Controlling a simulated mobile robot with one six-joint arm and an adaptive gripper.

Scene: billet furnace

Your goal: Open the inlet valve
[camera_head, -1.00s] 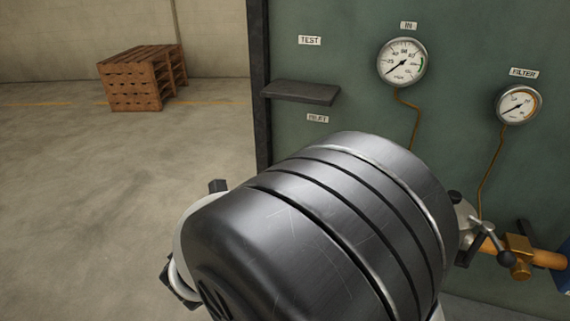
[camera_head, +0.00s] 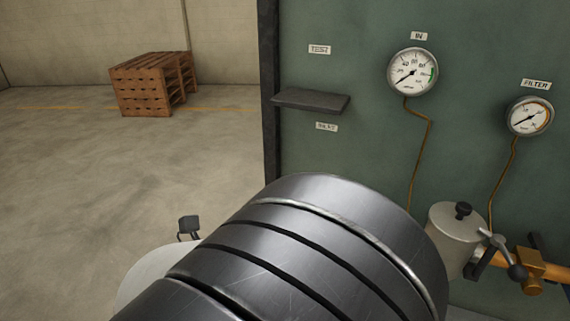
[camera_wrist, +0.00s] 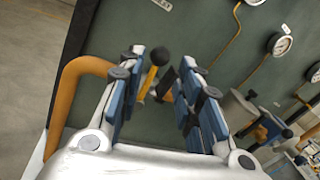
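A valve lever (camera_wrist: 151,80) with a black ball knob (camera_wrist: 159,56) shows in the wrist view, beside an orange pipe (camera_wrist: 72,88) that bends down on the left. My gripper (camera_wrist: 163,62) is open, with blue-padded fingers to either side of the lever in the picture. I cannot tell whether the knob is truly between the fingertips or just beyond them. I see no contact. The lower part of the valve is partly hidden by my fingers. In the head view my dark arm link hides this lever and my gripper.
The green panel carries the IN gauge (camera_head: 412,72), the FILTER gauge (camera_head: 530,117) and a small dark shelf (camera_head: 311,100). A grey canister (camera_head: 452,231) stands left of a brass valve (camera_head: 521,264) with its own lever. Wooden pallets (camera_head: 151,86) stand far back; the floor between is clear.

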